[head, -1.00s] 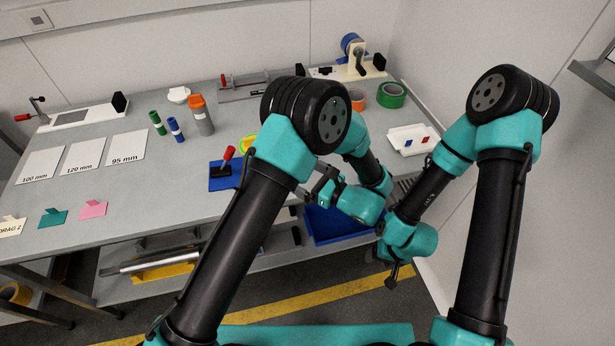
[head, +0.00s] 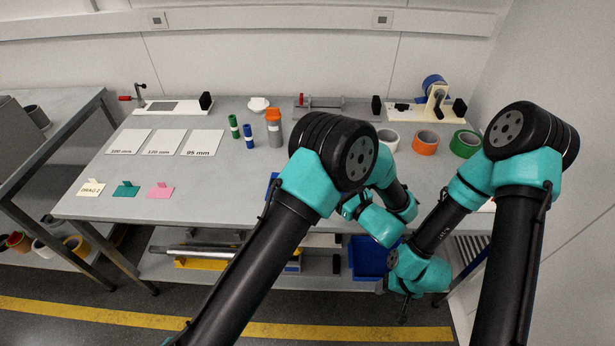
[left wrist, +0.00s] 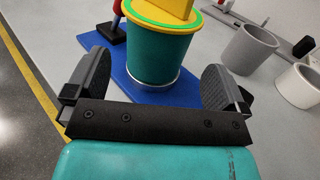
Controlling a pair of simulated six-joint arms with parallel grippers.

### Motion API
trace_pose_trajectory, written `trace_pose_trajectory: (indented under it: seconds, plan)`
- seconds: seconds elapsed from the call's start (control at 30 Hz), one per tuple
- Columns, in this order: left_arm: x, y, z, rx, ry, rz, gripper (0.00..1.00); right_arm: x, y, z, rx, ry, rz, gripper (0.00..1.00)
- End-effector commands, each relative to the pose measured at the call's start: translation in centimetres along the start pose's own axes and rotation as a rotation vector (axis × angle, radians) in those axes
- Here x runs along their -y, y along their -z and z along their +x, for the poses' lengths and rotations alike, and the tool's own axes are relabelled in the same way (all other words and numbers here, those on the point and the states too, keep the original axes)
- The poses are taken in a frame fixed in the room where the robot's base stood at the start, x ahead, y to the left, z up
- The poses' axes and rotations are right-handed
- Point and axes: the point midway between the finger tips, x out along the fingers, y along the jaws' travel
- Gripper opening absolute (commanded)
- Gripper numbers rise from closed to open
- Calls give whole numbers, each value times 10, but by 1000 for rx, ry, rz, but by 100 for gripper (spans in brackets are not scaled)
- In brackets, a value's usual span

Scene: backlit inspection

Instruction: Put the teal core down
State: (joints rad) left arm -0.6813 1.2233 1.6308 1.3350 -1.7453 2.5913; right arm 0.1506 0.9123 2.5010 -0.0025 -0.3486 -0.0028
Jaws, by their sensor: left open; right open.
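The teal core (left wrist: 160,58) stands upright on a blue mat (left wrist: 128,82) in the left wrist view. It has a green rim, and a yellow piece (left wrist: 165,8) sits at its top. My left gripper (left wrist: 155,78) is open, its two dark fingers apart on either side of the core with gaps visible. In the head view the core is hidden behind my left arm, and only a sliver of the mat (head: 272,183) shows. My right gripper (head: 404,308) is open and empty, hanging low in front of the bench.
A grey core (left wrist: 250,50) and a white core (left wrist: 300,85) stand right of the mat. A red-handled tool (left wrist: 116,22) stands beside the teal core. Orange (head: 426,143) and green (head: 466,144) tape rolls stand at the bench's right. White cards (head: 165,142) lie left, with clear bench around them.

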Motion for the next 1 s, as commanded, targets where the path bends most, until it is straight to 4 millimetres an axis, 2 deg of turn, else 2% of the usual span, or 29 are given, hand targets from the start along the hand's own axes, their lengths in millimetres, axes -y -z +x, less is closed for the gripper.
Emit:
trace_pose_trajectory:
  seconds: [0.17,0.43,0.77,1.0]
  plan:
    - [0,0,2,0,-2,0,100,0,0,0,0,0,0,62]
    - [-1,0,24,1,-3,-1,100,0,0,0,0,0,0,62]
    - [0,0,26,1,-2,-1,100,0,0,0,0,0,-1,62]
    - [-1,0,51,0,-4,-1,100,0,0,0,0,0,-1,62]
